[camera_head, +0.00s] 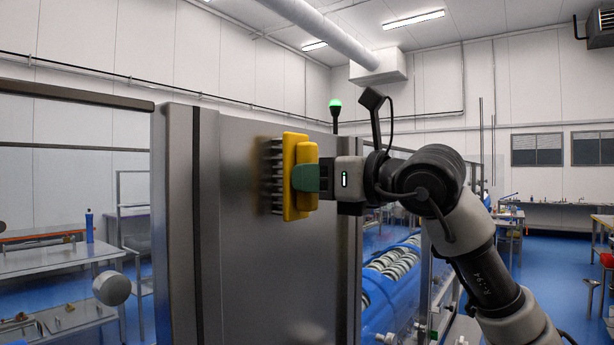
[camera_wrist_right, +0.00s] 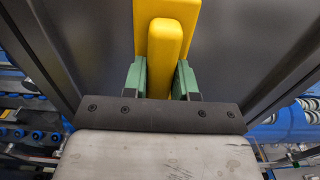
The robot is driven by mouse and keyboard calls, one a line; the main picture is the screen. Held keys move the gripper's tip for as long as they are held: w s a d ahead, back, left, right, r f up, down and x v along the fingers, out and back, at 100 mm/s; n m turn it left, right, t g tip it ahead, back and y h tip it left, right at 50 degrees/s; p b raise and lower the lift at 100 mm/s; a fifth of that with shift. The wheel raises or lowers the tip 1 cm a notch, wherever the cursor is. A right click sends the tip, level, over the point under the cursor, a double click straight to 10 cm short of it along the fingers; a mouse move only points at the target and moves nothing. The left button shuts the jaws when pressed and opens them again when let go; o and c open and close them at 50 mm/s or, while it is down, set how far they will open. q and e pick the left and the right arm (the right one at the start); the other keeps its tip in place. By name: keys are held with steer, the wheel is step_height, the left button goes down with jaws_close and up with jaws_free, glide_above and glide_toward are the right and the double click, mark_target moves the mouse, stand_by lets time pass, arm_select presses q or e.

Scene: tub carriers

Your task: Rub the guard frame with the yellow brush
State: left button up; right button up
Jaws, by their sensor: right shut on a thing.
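The yellow brush (camera_head: 298,176) is a block with a raised grip on one side and dark bristles on the other. My right gripper (camera_head: 307,178) is shut on the grip, and the bristles point left toward the grey metal guard frame (camera_head: 232,246). The bristle tips look close to the panel's face; I cannot tell whether they touch. In the right wrist view the brush (camera_wrist_right: 166,38) stands between the green fingers of the gripper (camera_wrist_right: 161,80), with the dark panel behind it. My left gripper is not in view.
Left of the frame are a steel table (camera_head: 60,262) with a blue bottle (camera_head: 89,225) and a rack (camera_head: 130,215). Behind the panel on the right is a blue conveyor (camera_head: 385,285) with white tubs. A green-topped light pole (camera_head: 335,108) rises behind the panel.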

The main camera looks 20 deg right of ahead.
steer(key=w+d+p, duration=0.4)
steer(key=w+d, duration=0.3)
steer(key=d, duration=0.3)
steer(key=shift+w, duration=0.4)
stand_by(0.8)
steer(key=shift+s+f, duration=0.1)
steer(key=shift+b+v, duration=0.95)
steer(key=shift+v, duration=1.9)
